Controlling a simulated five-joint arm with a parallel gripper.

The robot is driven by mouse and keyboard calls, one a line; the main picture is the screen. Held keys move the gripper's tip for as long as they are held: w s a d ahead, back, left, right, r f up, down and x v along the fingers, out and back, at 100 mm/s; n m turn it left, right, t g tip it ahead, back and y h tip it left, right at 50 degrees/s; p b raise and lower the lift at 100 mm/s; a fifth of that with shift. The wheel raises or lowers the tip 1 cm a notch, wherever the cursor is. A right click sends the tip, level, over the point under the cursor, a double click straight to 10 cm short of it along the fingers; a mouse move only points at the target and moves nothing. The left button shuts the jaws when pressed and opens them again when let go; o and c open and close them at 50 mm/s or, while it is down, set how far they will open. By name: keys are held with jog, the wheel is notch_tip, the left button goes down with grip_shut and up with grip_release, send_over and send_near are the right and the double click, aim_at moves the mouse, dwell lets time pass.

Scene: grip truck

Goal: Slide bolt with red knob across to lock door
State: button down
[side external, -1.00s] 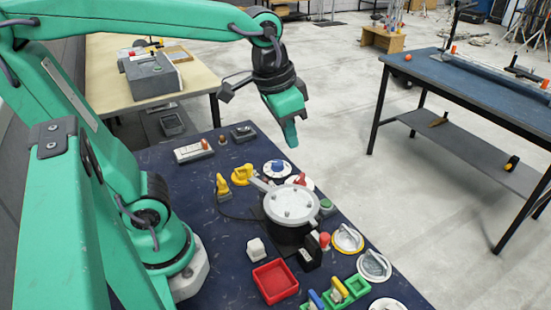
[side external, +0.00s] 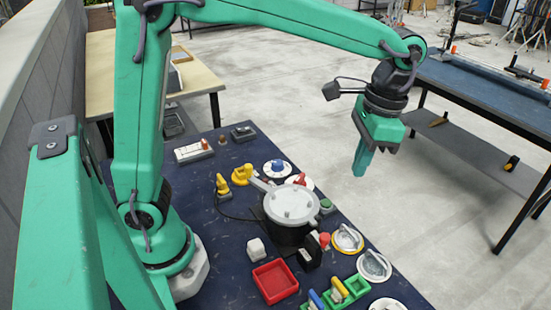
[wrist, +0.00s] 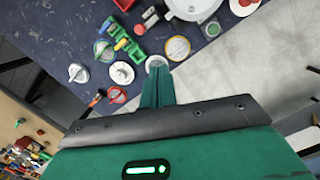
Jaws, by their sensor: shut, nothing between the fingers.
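A red ball knob (side external: 324,240) stands beside a small black block (side external: 309,255) on the dark blue table, just in front of the round grey vessel. The red knob also shows in the wrist view (wrist: 139,29). I cannot clearly make out the bolt itself or a door. My gripper (side external: 360,174) is shut and empty, pointing down. It hangs in the air to the right of and above the table, well away from the red knob. In the wrist view its closed fingers (wrist: 158,72) point up the picture, towards the table's edge.
The grey vessel (side external: 292,203) stands mid-table. A yellow-rimmed dial (side external: 347,239), a grey dial (side external: 374,266), a red tray (side external: 275,281) and green-based levers (side external: 341,292) crowd the near right. Another blue table (side external: 487,90) stands at the right; open floor lies between.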

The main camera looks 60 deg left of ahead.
jog(key=w+d+f+m+g+y, duration=0.1)
jog(key=w+d+f+m+g, duration=0.1)
jog(key=d+f, duration=0.2)
jog(key=d, duration=0.3)
jog(key=shift+w+d+f+y, duration=0.15)
jog(key=shift+d+f+y, duration=0.1)
jog(key=shift+f+y, duration=0.1)
send_near(330, 248)
notch_tip(330, 248, down, 4)
jog(key=w+d, duration=0.1)
jog(key=w, duration=0.1)
jog(key=shift+s+a+f, duration=0.2)
jog(key=shift+s+a, duration=0.3)
jog(key=shift+s, duration=0.3)
jog(key=shift+s+a+f, duration=0.15)
jog(key=shift+s+a, duration=0.4)
jog(key=shift+s, duration=0.25)
